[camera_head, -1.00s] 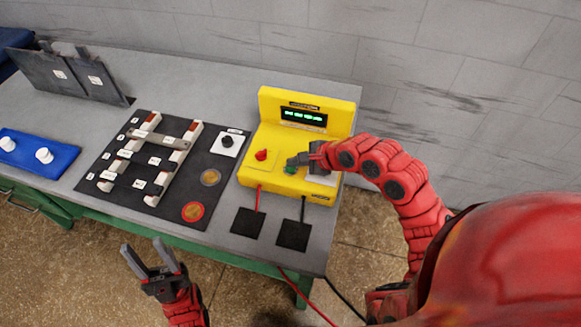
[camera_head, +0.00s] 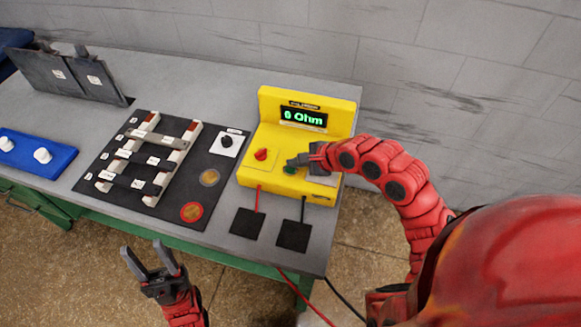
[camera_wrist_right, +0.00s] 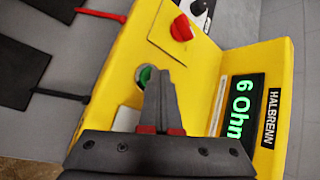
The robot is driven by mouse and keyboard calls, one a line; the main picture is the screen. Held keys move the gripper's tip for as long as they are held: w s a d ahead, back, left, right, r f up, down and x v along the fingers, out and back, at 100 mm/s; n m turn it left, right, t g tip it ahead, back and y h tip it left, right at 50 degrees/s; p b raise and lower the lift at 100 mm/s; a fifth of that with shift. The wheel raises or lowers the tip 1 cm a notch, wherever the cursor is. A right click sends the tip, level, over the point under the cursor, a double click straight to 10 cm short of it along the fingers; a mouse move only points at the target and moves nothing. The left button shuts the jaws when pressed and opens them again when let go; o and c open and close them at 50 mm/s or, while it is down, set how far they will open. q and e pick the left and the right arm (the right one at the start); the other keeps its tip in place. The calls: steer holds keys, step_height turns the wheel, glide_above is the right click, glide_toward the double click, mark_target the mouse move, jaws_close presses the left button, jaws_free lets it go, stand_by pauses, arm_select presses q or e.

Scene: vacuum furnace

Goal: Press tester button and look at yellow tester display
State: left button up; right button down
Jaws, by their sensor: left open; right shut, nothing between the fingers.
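The yellow tester (camera_head: 262,187) stands on the grey table. Its display (camera_head: 303,117) is lit with green text, which reads "6 Ohm" in the right wrist view (camera_wrist_right: 240,108); in the head view the digit looks like 0 or 6. The green button (camera_wrist_right: 144,76) is partly hidden behind my right gripper (camera_wrist_right: 156,70). That gripper is shut and empty, its tips at the button in the head view (camera_head: 291,162); whether they press it I cannot tell. My left gripper (camera_head: 142,247) is open and empty, in front of the table.
A red knob (camera_head: 261,154) sits on the tester beside the button. Red and black cables lead to two black pads (camera_head: 293,236). A dark board (camera_head: 175,205) with white-marked bars lies to the left, with a blue tray (camera_head: 48,168) beyond. A grey wall stands behind.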

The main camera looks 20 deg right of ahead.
mark_target(295, 169)
steer(key=shift+f, duration=0.1)
stand_by(0.5)
steer(key=shift+r, duration=0.75)
steer(key=shift+r, duration=0.15)
steer(key=shift+r+p, duration=0.3)
steer(key=shift+r, duration=2.15)
steer(key=shift+f, duration=0.1)
